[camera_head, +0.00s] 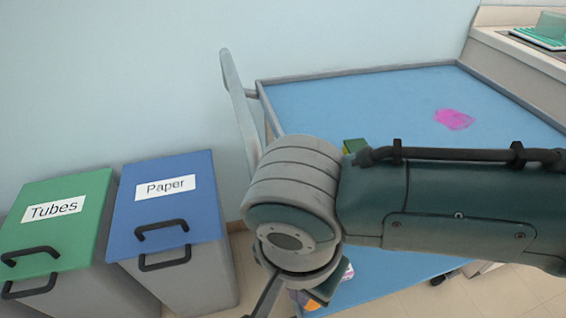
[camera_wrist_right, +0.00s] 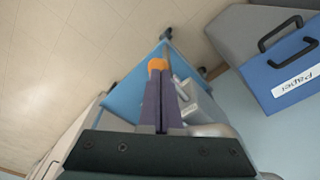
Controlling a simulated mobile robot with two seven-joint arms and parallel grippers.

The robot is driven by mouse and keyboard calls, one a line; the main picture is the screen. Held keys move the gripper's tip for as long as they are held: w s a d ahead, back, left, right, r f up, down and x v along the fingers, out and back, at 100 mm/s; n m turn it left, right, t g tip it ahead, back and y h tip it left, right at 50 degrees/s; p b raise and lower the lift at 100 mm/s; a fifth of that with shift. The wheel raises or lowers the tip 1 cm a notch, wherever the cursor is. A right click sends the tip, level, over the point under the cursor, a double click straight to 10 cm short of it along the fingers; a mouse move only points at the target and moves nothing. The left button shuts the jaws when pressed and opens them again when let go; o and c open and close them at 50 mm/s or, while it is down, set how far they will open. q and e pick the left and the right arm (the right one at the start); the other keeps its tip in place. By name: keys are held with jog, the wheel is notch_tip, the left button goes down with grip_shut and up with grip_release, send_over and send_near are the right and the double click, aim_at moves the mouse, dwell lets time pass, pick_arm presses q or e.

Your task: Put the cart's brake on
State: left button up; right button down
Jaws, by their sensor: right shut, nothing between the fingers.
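The cart (camera_head: 380,95) has a blue top with a grey rim and a grey upright handle (camera_head: 238,100) at its left end. Its blue surface also shows in the wrist view (camera_wrist_right: 131,97), with dark casters (camera_wrist_right: 166,34) near the floor. An orange knob (camera_wrist_right: 157,65) is just at the tips of my right gripper (camera_wrist_right: 160,74) in that view; I cannot tell whether they touch. The right gripper is shut and empty, pointing down towards the cart's end. In the head view my right arm hides much of the cart's near side. My left gripper is not in view.
A blue Paper bin (camera_head: 165,215) and a green Tubes bin (camera_head: 60,215) stand left of the cart. A pink stain (camera_head: 454,119) marks the cart top. A pale counter (camera_head: 515,55) with a green-topped item is at the right. Beige floor (camera_wrist_right: 60,60) is clear beyond the cart.

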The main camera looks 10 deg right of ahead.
jog(key=r, duration=0.3)
jog(key=r+p, duration=0.1)
jog(key=r, duration=0.2)
jog(key=shift+s+a, duration=0.2)
jog(key=shift+p, duration=0.3)
